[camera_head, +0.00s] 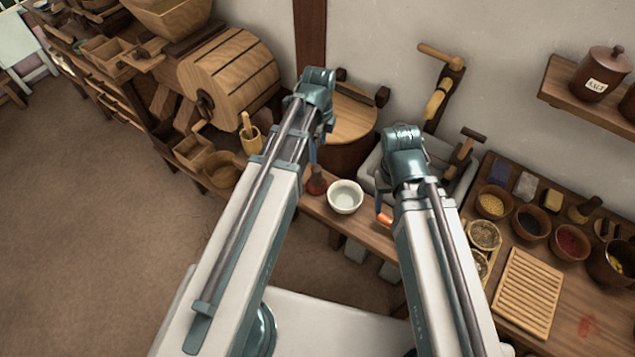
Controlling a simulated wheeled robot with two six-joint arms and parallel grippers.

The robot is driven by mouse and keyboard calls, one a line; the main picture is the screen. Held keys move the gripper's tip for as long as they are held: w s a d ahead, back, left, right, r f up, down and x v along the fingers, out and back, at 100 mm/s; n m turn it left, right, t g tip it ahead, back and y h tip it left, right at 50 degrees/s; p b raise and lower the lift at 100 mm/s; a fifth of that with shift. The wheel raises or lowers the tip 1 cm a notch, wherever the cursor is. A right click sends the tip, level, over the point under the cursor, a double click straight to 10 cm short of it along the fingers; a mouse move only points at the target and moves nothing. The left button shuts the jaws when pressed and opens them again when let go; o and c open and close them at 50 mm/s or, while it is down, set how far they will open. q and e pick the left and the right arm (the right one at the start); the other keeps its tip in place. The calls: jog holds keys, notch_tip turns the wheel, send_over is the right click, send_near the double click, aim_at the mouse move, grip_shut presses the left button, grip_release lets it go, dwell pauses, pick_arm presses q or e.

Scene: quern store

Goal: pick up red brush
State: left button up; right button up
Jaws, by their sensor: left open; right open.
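A small dark-red object (317,184) stands at the bench's front edge, left of a white bowl (345,196). An orange-red piece (385,220) shows right of the bowl, beside my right gripper. I cannot tell which of these, if either, is the red brush. My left gripper (314,152) is open and points down just above the dark-red object, mostly hidden by its own arm. My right gripper (380,201) is open and points down close to the orange-red piece. I cannot tell whether it touches it.
A round wooden tub (350,118) and a pale stone trough (374,168) stand behind. Bowls of spices, including a red one (569,243), and a slatted board (527,292) fill the right bench. A wooden drum (230,77) is at left. The floor (90,220) at left is clear.

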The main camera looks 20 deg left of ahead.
aim_at(317, 168)
pick_arm(q)
notch_tip(317, 168, down, 7)
jog(key=b, duration=0.6)
jog(key=shift+a+f, duration=0.1)
jog(key=f+b, duration=0.5)
jog(key=shift+w+a+f, duration=0.1)
jog(key=shift+w+a, duration=0.2)
jog(key=shift+w, duration=0.1)
grip_shut()
